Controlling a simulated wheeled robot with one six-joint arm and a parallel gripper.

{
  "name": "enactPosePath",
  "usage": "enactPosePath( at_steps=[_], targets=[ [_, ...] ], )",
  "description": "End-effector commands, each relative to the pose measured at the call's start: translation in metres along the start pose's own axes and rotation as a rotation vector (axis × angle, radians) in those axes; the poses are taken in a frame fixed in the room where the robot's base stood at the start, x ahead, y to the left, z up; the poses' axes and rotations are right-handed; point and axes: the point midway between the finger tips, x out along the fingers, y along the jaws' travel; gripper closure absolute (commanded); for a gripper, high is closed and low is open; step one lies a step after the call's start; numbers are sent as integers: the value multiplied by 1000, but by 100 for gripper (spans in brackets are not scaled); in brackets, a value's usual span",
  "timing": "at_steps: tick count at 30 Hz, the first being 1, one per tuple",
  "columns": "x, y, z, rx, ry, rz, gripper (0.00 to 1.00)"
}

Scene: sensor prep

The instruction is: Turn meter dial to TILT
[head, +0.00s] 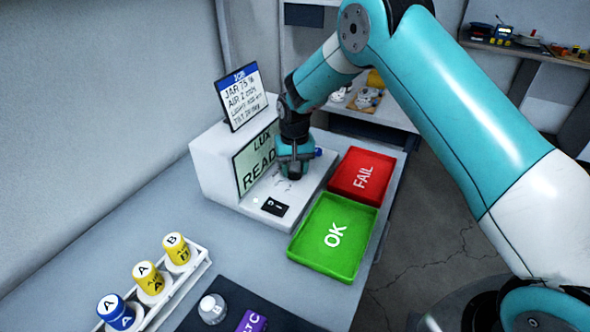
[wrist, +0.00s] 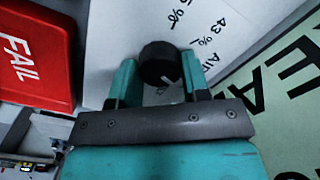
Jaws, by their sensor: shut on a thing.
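The white meter (head: 215,165) stands on the bench, with a green display reading "LUX READ..." (head: 252,160) and a low base in front. My gripper (head: 293,170) points down over the meter base. In the wrist view its teal fingers (wrist: 158,78) are on both sides of the round black dial (wrist: 160,63), shut on it. A pale pointer mark shows on the dial's lower side. Labels around it partly read "43 %" and "AIR" (wrist: 205,45); a TILT label cannot be made out. In the head view the gripper hides the dial.
A red FAIL tray (head: 346,188) and a green OK tray (head: 310,262) lie right of the meter. A card (head: 249,96) stands on the meter. A rack (head: 190,279) with several labelled sensors is at front left, near a dark mat (head: 285,323).

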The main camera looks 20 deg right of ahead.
Motion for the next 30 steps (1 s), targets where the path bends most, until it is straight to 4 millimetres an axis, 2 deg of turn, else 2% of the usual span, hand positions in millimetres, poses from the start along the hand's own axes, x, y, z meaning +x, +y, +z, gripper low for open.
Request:
enactPosePath(
  at_steps=[18,30],
  targets=[
    [-1,0,-1,534,3,-2,81],
    [-2,0,-1,695,3,-2,81]
  ],
)
